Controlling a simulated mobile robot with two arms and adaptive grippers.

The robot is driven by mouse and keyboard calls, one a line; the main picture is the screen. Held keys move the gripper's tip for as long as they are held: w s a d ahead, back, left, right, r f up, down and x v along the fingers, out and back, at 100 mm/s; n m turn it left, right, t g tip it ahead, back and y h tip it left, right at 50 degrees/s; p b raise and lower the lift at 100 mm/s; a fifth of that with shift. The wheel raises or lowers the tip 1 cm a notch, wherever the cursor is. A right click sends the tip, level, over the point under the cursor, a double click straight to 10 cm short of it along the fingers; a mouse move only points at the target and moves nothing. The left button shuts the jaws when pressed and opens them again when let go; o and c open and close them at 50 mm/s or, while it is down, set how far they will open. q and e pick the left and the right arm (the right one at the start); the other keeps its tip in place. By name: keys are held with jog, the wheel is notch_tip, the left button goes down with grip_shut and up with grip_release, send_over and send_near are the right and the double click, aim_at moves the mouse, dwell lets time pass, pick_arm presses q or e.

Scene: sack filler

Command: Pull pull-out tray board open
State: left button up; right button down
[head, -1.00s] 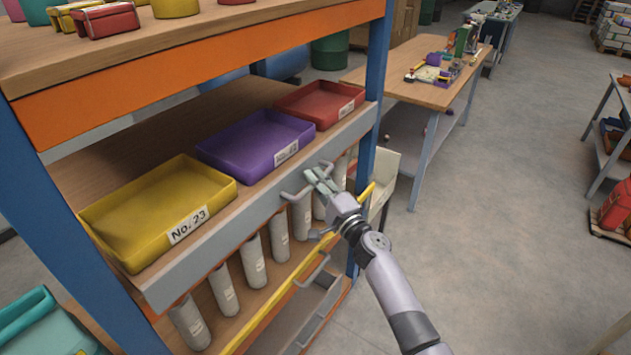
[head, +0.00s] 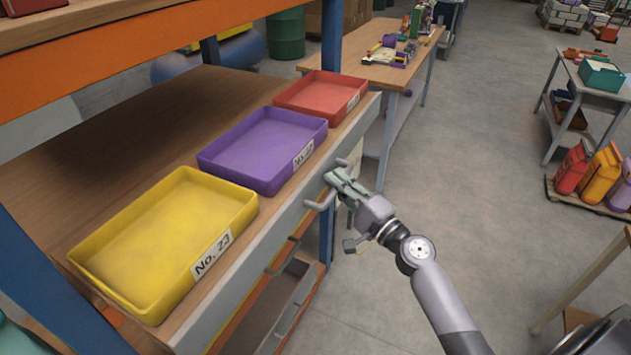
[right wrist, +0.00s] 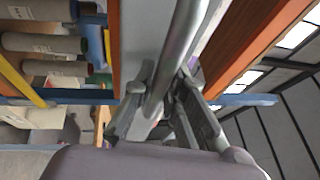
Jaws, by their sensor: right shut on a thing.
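The pull-out tray board (head: 262,243) is a wooden board with a grey front, sticking out of the shelf past the blue posts. It carries a yellow tray (head: 122,305), a purple tray (head: 212,166) and a red tray (head: 290,101). A grey bar handle (head: 321,205) is on its front. My right gripper (head: 340,179) is shut on this handle. In the right wrist view the handle (right wrist: 178,50) runs between the fingers (right wrist: 160,88), which hide part of it. My left gripper is not in view.
Below the board is a grey drawer (head: 290,300) with its own handle. A work table (head: 385,68) with small items stands behind the shelf. Sacks on a pallet (head: 598,205) are at the right. The concrete floor (head: 480,150) in between is clear.

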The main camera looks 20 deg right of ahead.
jog(key=shift+s+d+f+b, duration=0.1)
jog(key=shift+s+d+b, duration=0.2)
jog(key=shift+s+d, duration=0.65)
jog(key=shift+s+a, duration=0.1)
jog(key=shift+a, duration=0.05)
jog(key=c, duration=1.6)
grip_release()
jog(key=v, duration=1.2)
